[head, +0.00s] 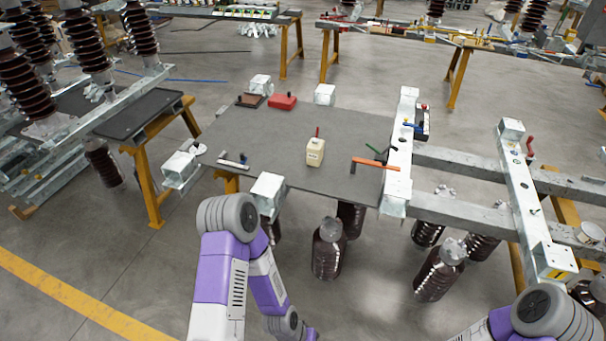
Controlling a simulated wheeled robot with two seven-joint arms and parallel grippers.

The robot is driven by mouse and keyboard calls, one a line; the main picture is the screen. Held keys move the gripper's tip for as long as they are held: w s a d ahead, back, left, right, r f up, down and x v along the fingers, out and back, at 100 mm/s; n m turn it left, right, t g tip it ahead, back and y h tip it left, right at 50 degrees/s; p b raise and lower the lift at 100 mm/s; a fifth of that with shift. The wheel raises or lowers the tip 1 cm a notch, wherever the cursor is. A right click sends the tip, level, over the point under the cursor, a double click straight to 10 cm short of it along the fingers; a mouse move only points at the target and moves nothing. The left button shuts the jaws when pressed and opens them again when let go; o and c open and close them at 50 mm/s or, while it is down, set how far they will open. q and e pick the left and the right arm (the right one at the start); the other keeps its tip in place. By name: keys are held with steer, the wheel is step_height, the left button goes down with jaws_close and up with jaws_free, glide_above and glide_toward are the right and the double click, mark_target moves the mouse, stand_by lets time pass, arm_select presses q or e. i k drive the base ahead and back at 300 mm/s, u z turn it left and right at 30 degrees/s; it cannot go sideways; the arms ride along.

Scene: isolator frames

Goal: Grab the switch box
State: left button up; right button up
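A small cream box (315,152) with a red lever on top stands upright near the middle of the grey tabletop (235,135); it looks like the switch box. Nothing touches it. My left arm (228,250) rises from the bottom, bends at its elbow in front of the table's near edge and folds back down. Its gripper is not in view. Only part of my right arm shows at the bottom right corner; its gripper is out of view too.
A red case (283,102) lies near the table's back edge. An orange-handled tool (375,163) lies right of the cream box. A metal beam (399,150) borders the table's right side. Dark insulators (328,248) stand below the near edge. The tabletop around the box is mostly clear.

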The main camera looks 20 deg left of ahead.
mark_target(314, 153)
steer(key=u, duration=1.3)
steer(key=i, duration=1.05)
steer(key=z, duration=0.05)
